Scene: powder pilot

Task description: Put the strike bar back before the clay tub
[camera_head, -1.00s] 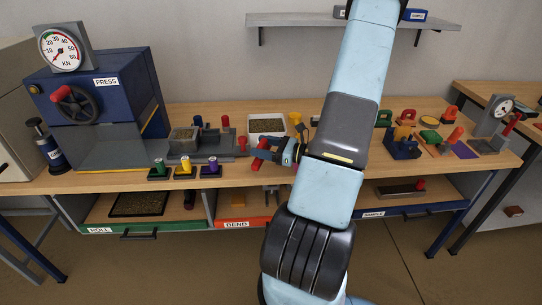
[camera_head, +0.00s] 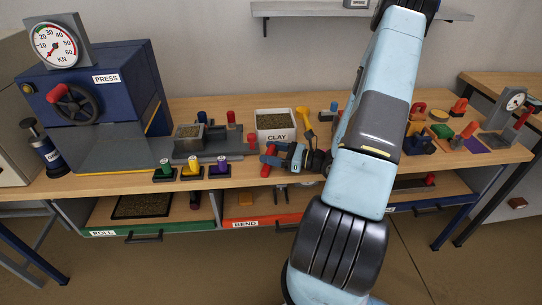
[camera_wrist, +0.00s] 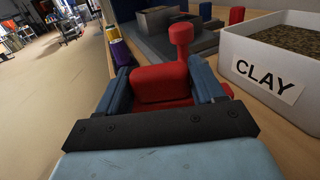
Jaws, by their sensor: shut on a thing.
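The clay tub (camera_head: 275,126) is a white box of brown clay with a CLAY label, standing on the bench; it also shows at the right of the wrist view (camera_wrist: 268,72). My gripper (camera_head: 273,156) is in front of the tub, near the bench's front edge. Its blue jaws are shut on a red piece (camera_wrist: 160,86), which I take to be the strike bar's grip. A red knobbed post (camera_wrist: 181,48) rises just beyond it; I cannot tell if it belongs to the bar. The bar's underside is hidden, so contact with the bench is unclear.
Left of the tub stands a grey fixture (camera_head: 186,151) with a red-topped peg. Green, yellow and purple pieces (camera_head: 192,168) line the front edge. A yellow scoop-like tool (camera_head: 309,122) stands right of the tub. My arm covers part of the bench's right side.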

